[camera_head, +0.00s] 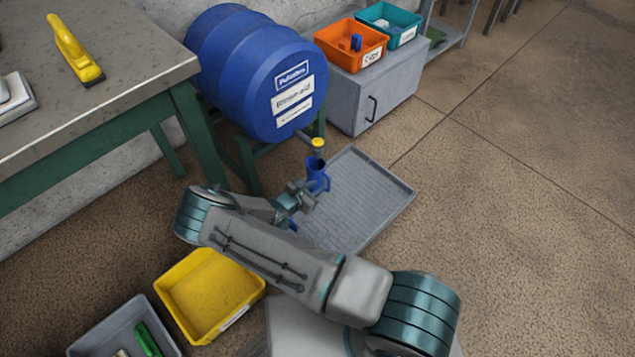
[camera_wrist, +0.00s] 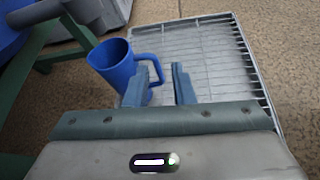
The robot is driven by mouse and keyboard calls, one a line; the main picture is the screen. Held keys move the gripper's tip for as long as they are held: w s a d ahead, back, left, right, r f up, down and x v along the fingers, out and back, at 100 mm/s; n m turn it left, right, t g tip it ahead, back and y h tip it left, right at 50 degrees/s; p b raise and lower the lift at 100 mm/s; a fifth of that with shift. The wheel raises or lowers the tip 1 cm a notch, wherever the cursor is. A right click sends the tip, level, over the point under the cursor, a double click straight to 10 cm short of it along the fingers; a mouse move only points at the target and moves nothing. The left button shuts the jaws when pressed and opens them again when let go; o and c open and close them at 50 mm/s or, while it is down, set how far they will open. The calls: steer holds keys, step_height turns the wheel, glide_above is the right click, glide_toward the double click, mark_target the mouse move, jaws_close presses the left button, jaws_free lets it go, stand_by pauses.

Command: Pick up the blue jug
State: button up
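The blue jug (camera_head: 317,176) stands upright on the grey grated tray, under the yellow tap of the blue drum. In the wrist view the jug (camera_wrist: 113,63) is at the left, with its handle on its right side. My gripper (camera_head: 299,198) is close to the jug in the head view. In the wrist view my gripper (camera_wrist: 166,80) is open. Its left finger overlaps the jug's handle and lower side in the picture, and its right finger is apart over the grate. I cannot tell whether the left finger touches the handle.
The grated tray (camera_head: 375,205) lies on the floor. The blue drum (camera_head: 235,60) with its yellow tap (camera_head: 318,143) rests on a green stand (camera_head: 245,165). A grey cabinet (camera_head: 345,100) bears an orange bin (camera_head: 350,47). A yellow bin (camera_head: 190,325) stands lower left. The floor at right is clear.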

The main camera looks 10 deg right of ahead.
mark_target(320, 180)
steer(key=w+d+f+n+b, duration=0.1)
steer(key=w+d+f+b, duration=0.1)
steer(key=f, duration=0.1)
steer(key=w+d+f+n+t+b, duration=0.1)
steer(key=w+d+f+b, duration=0.1)
steer(key=w+f, duration=0.1)
steer(key=w+d+f+b, duration=0.3)
steer(key=f, duration=0.1)
steer(key=shift+w+f+n+y, duration=0.25)
steer(key=shift+n+y, duration=0.05)
steer(key=shift+n, duration=0.1)
steer(key=shift+w+d, duration=0.25)
steer(key=shift+r, duration=0.1)
jaws_close()
